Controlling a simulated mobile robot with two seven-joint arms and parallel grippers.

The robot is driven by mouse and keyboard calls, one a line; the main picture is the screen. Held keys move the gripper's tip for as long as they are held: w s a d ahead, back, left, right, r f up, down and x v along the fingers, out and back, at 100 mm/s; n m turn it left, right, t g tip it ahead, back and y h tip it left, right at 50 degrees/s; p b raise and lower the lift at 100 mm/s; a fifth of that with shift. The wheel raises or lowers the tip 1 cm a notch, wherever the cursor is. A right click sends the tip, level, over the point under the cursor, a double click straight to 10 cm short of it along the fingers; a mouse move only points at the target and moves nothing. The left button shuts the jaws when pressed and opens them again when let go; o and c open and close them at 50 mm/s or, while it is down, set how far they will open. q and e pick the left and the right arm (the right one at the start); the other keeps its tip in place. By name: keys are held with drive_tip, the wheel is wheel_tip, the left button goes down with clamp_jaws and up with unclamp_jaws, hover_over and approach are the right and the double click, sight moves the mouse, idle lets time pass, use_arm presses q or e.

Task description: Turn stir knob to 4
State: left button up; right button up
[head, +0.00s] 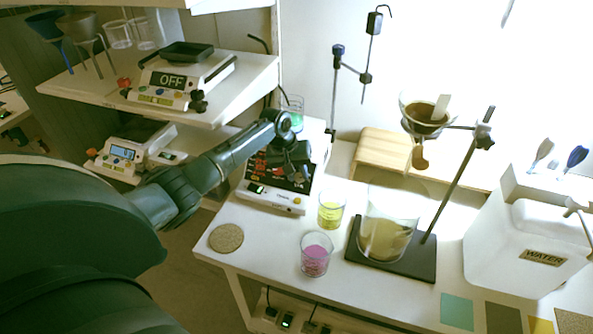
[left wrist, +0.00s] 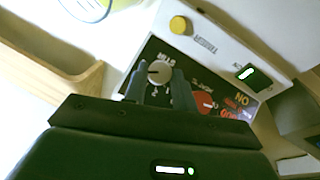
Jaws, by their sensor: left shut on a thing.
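The hotplate stirrer (head: 272,195) stands on the white bench with its black panel facing up. In the left wrist view the grey stir knob (left wrist: 160,72) sits on that black panel, with a white mark and small figures around it. I cannot read which figure the mark points to. My left gripper (head: 292,165) is over the panel; in the left wrist view its two fingers (left wrist: 159,88) stand on either side of the knob, shut on it. The gripper hides the knob in the head view. My right gripper is not in view.
A beaker of green liquid (head: 292,118) is behind my gripper. Yellow (head: 331,212) and pink (head: 315,256) beakers stand in front to the right. A shelf (head: 225,95) is at left.

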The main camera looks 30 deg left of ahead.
use_arm(q)
drive_tip(key=shift+f, duration=0.1)
drive_tip(key=o, duration=1)
drive_tip(key=v, duration=1.3)
drive_tip(key=shift+s, duration=0.15)
